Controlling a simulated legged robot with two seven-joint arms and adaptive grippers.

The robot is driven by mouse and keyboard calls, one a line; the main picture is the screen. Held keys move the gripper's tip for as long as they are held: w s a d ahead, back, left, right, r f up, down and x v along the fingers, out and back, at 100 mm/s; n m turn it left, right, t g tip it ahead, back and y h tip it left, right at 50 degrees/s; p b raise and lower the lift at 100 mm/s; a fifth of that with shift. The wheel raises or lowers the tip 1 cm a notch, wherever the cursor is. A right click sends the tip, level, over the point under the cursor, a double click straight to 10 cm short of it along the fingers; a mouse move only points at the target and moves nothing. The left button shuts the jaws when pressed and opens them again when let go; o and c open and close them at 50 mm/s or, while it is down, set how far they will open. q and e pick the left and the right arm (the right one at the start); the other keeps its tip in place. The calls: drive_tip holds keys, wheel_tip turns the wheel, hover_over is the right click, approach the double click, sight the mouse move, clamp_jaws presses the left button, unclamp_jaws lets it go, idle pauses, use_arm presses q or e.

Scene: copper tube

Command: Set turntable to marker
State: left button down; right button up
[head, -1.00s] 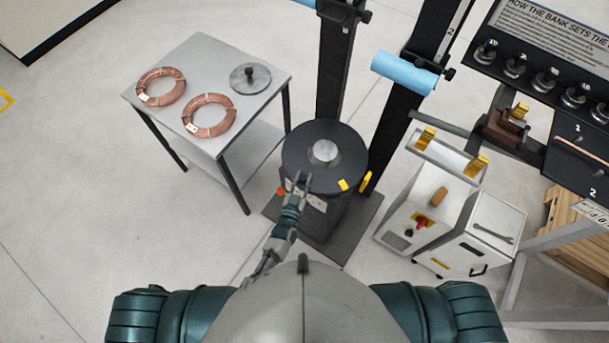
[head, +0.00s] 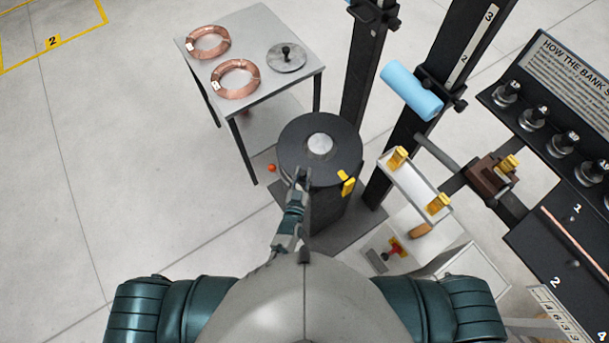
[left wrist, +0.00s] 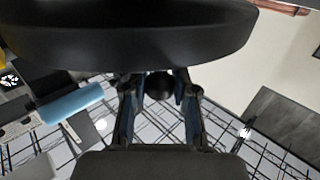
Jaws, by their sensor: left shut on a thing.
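The turntable (head: 296,140) is a dark round disc with a silver hub (head: 319,146) on a dark pedestal. A yellow mark (head: 343,174) on its right front rim is close beside the yellow pointer (head: 348,188); the two look nearly in line. My left gripper (head: 301,176) is at the front left rim, shut on a dark knob. In the left wrist view, the round black knob (left wrist: 159,86) sits between the fingers, below the disc's edge (left wrist: 130,45). The fingers partly hide the rim in the head view. My right gripper is not in view.
A grey table (head: 262,40) with two copper coils (head: 235,79) and a round plate with a knob (head: 287,57) stands behind left. A dark post with a blue roller (head: 411,90) and a white bracket with brass blocks (head: 415,190) crowd the right. The left floor is clear.

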use_arm(q)
drive_tip(key=shift+a, duration=0.1)
drive_tip(key=c, duration=1.2)
unclamp_jaws()
drive_tip(key=o, duration=0.3)
drive_tip(key=shift+d, duration=0.25)
drive_tip(key=s, duration=0.4)
drive_tip(key=s+a, duration=0.1)
drive_tip(key=s, duration=0.3)
drive_tip(key=s+a, duration=0.1)
drive_tip(key=s, duration=0.2)
drive_tip(key=shift+s+a+f, duration=0.1)
drive_tip(key=shift+s, duration=0.3)
